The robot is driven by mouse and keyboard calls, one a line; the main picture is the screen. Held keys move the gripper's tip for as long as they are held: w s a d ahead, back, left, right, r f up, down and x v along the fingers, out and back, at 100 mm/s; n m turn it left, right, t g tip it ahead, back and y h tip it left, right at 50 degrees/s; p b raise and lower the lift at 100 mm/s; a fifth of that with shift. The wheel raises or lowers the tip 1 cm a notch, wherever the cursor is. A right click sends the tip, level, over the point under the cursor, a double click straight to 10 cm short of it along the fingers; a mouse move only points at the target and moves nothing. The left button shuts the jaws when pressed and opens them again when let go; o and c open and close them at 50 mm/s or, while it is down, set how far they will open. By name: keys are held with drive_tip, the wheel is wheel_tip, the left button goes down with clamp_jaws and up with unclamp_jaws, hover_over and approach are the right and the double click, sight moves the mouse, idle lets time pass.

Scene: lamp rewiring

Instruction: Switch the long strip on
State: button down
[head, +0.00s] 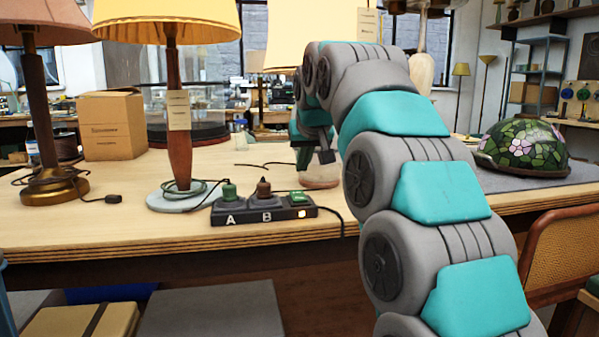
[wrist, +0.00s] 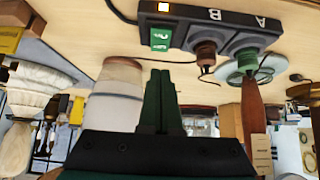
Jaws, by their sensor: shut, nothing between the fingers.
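The long dark strip (head: 264,213) lies near the table's front edge, marked A and B. A green plug (head: 229,192) sits at A and a brown plug (head: 263,188) at B. At its right end is a green switch (head: 299,198) with pale lettering, and a small light (head: 303,213) glows there. My gripper (wrist: 160,78) is shut and empty, apart from the strip. In the head view my arm partly hides it.
A lamp (head: 172,110) with a yellow shade stands behind the strip, and a brown-based lamp (head: 45,150) at left. A cardboard box (head: 112,126) is further back. A stained-glass shade (head: 522,147) lies at right. Cords run beside the strip.

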drive_tip(key=s+f+v, duration=0.1)
drive_tip(key=v, duration=0.6)
drive_tip(key=shift+s+d, duration=0.2)
drive_tip(key=shift+r, duration=0.15)
drive_tip(key=s+d+f+m+g+h, duration=0.1)
drive_tip(key=s+d+f+g, duration=0.1)
drive_tip(key=s+d+f, duration=0.55)
drive_tip(key=s+d+f+g+h, duration=0.1)
drive_tip(key=s+d+f+g, duration=0.2)
drive_tip(key=s+f, duration=0.9)
drive_tip(key=s+d+f+m+g, duration=0.1)
drive_tip(key=s+d+f+g, duration=0.1)
drive_tip(key=s+d+f, duration=0.55)
drive_tip(key=s+f+m+g, duration=0.1)
drive_tip(key=s+f+g, duration=0.1)
drive_tip(key=s+f, duration=1.1)
drive_tip(key=shift+s+a+g, duration=0.3)
drive_tip(key=shift+s+g, duration=0.1)
drive_tip(key=shift+s, duration=0.35)
drive_tip(key=shift+f, duration=0.1)
